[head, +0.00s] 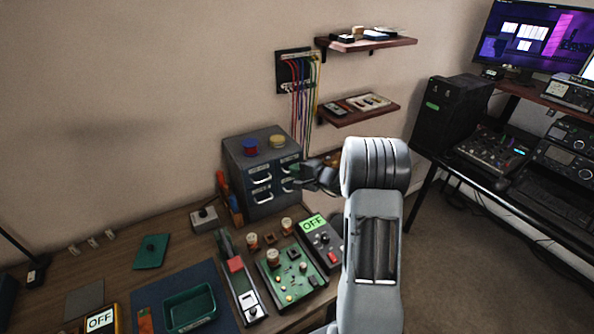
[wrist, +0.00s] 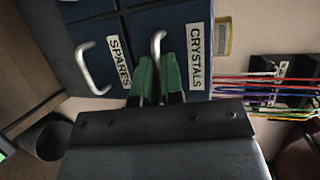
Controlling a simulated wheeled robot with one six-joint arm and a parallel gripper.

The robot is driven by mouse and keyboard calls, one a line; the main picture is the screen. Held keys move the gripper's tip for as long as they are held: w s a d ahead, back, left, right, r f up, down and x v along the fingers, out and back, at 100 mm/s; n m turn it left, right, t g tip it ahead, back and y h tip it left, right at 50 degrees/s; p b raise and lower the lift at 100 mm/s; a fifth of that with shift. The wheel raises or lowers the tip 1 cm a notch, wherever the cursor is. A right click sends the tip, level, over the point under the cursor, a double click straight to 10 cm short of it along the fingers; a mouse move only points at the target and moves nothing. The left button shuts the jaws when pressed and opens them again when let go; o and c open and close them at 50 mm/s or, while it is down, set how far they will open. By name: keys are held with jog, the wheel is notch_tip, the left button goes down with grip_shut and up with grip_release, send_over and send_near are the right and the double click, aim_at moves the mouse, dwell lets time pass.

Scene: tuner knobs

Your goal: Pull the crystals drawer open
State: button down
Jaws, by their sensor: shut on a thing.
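The grey cabinet (head: 238,165) with blue drawer fronts stands at the back of the workbench. In the wrist view, turned sideways, the drawer labelled CRYSTALS (wrist: 199,55) has a metal bar handle (wrist: 157,42). My gripper (wrist: 158,75) has its green fingers shut on this handle. In the head view my gripper (head: 296,175) reaches the right side of the cabinet front and hides part of it. The drawer front looks about flush with its neighbours; I see no clear gap.
The SPARES drawer (wrist: 120,62) with its own handle (wrist: 90,70) lies beside it. Red (head: 250,146) and yellow (head: 277,141) spools sit on the cabinet. A green circuit board (head: 290,268) and an OFF meter (head: 320,240) lie in front. Coloured cables (head: 300,90) hang behind.

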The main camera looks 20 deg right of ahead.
jog(key=s+d+b, duration=0.1)
jog(key=s+b, duration=0.6)
jog(key=s, duration=0.4)
jog(key=shift+s+d, duration=0.15)
jog(key=c, duration=1.5)
grip_release()
jog(key=shift+c, duration=0.2)
jog(key=shift+s+d, duration=0.1)
jog(key=b+v, duration=0.1)
jog(key=v, duration=1.2)
jog(key=shift+s+b, duration=0.3)
jog(key=shift+b, duration=0.05)
jog(key=shift+d+r, duration=0.1)
